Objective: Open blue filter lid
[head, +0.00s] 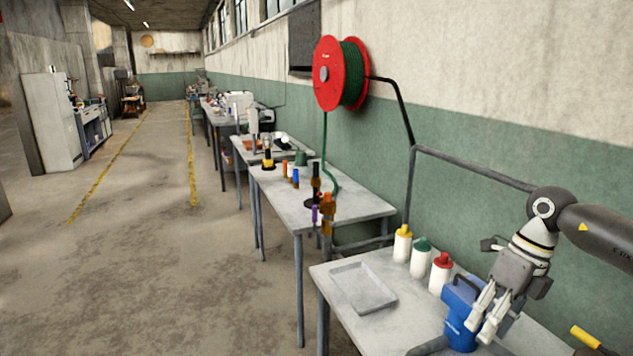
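The blue filter (460,317) stands upright on the near table at the lower right of the head view. Its darker blue top has a handle-like shape. My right gripper (482,329) hangs down at the filter's right side, in front of part of it. Its two pale fingers point down and show a gap between them, with nothing seen held. I cannot tell whether a finger touches the filter. The fingers hide part of the filter's right side. My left gripper is not in view.
A shallow grey tray (339,283) lies on the near table's left part. Bottles with yellow (402,246), green (420,258) and red (440,273) caps stand along the back, behind the filter. A yellow-ended object (586,338) is at the lower right. The floor aisle on the left is clear.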

